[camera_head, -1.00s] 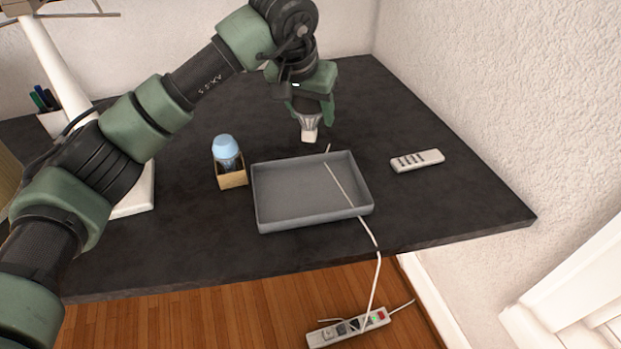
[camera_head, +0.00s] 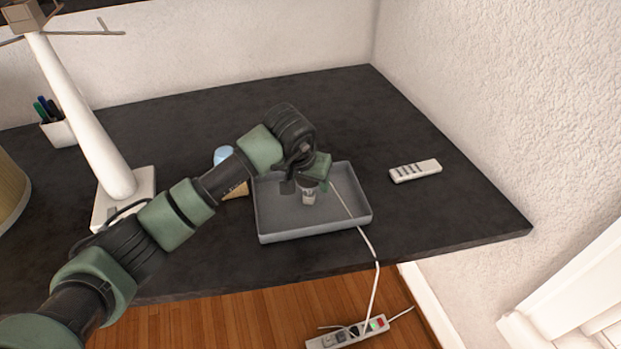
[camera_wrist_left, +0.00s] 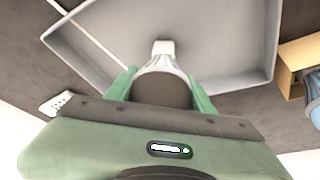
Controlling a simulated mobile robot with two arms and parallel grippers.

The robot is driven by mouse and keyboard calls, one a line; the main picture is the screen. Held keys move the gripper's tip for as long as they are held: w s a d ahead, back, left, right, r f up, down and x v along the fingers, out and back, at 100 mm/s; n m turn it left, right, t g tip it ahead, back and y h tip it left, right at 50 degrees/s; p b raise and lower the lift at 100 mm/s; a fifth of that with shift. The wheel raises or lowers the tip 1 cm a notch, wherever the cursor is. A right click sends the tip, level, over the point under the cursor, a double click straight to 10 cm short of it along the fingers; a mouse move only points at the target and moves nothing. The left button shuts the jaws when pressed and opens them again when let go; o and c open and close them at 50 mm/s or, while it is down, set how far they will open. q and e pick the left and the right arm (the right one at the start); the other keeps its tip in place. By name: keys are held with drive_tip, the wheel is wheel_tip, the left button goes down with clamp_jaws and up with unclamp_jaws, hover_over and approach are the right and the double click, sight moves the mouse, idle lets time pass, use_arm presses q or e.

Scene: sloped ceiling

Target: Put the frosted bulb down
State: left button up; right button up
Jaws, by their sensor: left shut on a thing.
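My left gripper (camera_head: 308,184) is over the grey tray (camera_head: 268,226) on the dark desk. It is shut on a bulb, the frosted bulb (camera_head: 309,197), whose pale base points down toward the tray floor. In the left wrist view the bulb's ribbed neck and base (camera_wrist_left: 163,54) show between the two green fingers (camera_wrist_left: 160,95); its globe is hidden by the gripper. I cannot tell whether the base touches the tray floor. My right gripper is not in view.
A light-blue bulb (camera_head: 223,154) in a small cardboard box (camera_head: 238,192) stands left of the tray, partly behind my arm. A white cable (camera_head: 352,212) crosses the tray's right side. A remote (camera_head: 415,171) lies to the right. A white lamp stand (camera_head: 100,140) is at left.

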use_arm(q)
drive_tip(key=shift+f, duration=0.1)
drive_tip(key=o, duration=1.3)
drive_tip(key=shift+o, duration=0.2)
drive_tip(key=shift+r, duration=0.35)
drive_tip(key=b+v, duration=0.2)
drive_tip(key=v, duration=0.9)
drive_tip(key=shift+s+a+r, duration=0.15)
drive_tip(key=shift+s+r, duration=0.05)
drive_tip(key=shift+r, duration=0.05)
